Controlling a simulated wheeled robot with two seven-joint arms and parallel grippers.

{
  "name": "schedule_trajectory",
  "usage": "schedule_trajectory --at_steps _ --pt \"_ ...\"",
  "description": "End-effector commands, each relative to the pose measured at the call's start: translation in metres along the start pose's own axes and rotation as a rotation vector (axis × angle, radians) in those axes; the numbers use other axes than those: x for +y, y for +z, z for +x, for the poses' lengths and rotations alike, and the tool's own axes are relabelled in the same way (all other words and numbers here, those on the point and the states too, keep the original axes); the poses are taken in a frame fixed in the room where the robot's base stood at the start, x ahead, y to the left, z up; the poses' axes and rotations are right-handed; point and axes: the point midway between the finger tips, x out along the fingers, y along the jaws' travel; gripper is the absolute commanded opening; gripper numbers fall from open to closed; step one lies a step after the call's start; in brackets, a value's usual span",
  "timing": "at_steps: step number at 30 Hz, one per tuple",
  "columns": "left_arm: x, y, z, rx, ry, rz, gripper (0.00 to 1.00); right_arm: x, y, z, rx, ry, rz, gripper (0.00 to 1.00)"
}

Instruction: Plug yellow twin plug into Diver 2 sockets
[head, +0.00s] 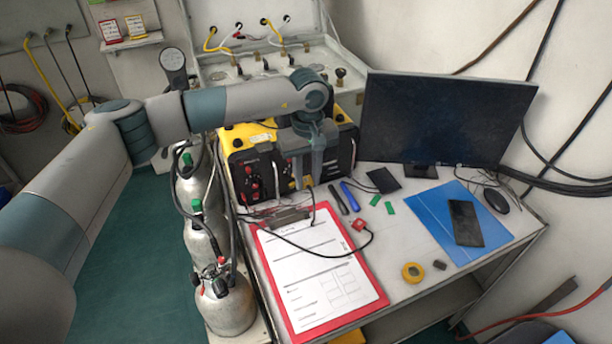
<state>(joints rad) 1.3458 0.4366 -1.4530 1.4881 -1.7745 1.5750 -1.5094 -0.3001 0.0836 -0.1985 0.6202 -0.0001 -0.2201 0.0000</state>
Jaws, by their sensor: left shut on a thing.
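The air panel box (247,137), yellow and black, stands at the back left of the table, its front facing me. Red knobs (252,182) show on the left of its front. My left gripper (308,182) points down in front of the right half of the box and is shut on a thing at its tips. A dark cable hangs below the tips, so this looks like the twin plug, but its yellow body is hidden or too small to make out. The Diver 2 sockets cannot be told apart behind the gripper. My right gripper is not in view.
A monitor (445,115), blue folder (430,215) and yellow tape roll (412,272) are to the right. Gas cylinders (228,305) stand left of the table.

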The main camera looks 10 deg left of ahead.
Motion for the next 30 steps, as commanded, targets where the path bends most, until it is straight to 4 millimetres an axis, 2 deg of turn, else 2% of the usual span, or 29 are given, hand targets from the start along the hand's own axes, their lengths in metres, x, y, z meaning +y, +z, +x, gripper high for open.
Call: schedule_trajectory --at_steps 8,20,22,30 --pt "0.0 -0.008 -0.001 0.0 0.0 -0.002 0.0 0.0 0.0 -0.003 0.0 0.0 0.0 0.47" --pt "0.0 -0.036 -0.001 0.0 0.0 -0.002 0.0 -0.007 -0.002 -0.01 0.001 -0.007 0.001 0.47" --pt "0.0 -0.041 0.003 0.001 0.0 -0.002 0.0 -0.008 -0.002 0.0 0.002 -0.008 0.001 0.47" --pt "0.0 -0.053 0.001 0.001 0.001 -0.001 0.0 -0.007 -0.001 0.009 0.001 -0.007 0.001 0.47"
